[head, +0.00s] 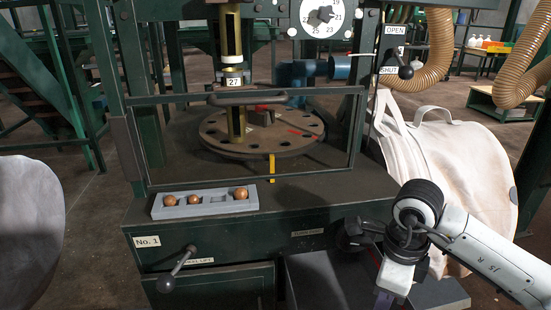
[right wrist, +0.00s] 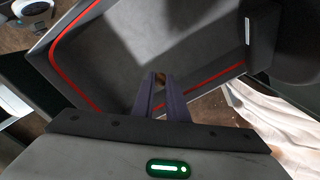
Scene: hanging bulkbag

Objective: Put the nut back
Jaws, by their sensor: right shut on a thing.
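A grey tray (head: 205,211) lies on the front ledge of the green machine, left of centre in the head view. It holds three round brown nuts: one at the left end (head: 169,200), one beside it (head: 195,200) and one at the right end (head: 241,193). A bare space shows between the second and the right-hand nut. My right gripper (head: 385,299) is low at the right of the head view, well right of the tray. In the right wrist view its fingers are shut on a small brown nut (right wrist: 160,77), mostly hidden between the tips. My left gripper is not in view.
A dark bin with a red line (right wrist: 110,65) lies beyond my right fingers. A lever with a black knob (head: 166,284) sticks out below the tray. A barred guard frame (head: 225,182) stands behind it. A pale bulk bag (head: 450,150) is at the right.

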